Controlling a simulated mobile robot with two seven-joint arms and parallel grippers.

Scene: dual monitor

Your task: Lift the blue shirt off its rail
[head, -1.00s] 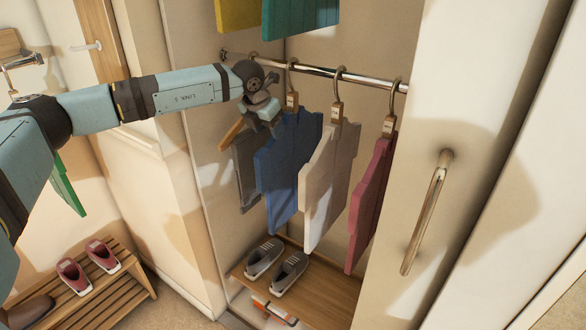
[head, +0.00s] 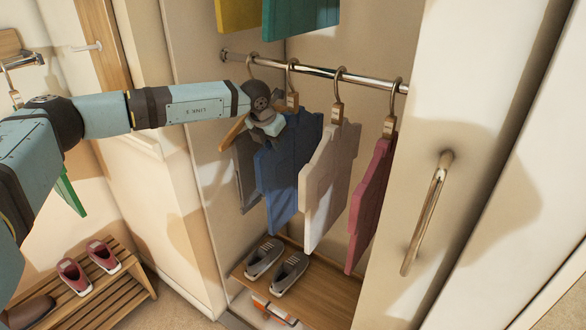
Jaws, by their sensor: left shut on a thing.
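The blue shirt (head: 283,180) hangs in the open wardrobe from a hooked hanger. Its hook still loops over the metal rail (head: 310,70). My left gripper (head: 274,127) is at the upper left shoulder of the blue shirt, below the rail, and is shut on it. The arm and hand hide part of the shirt's top and the exact grip of the fingertips. My right gripper is out of view.
A dark grey garment (head: 246,170) hangs close on the left, partly hidden. A beige shirt (head: 327,185) and a red shirt (head: 371,205) hang on the right. Grey shoes (head: 289,272) stand on the wooden shelf (head: 330,292) below. A door with a handle (head: 428,215) is at right.

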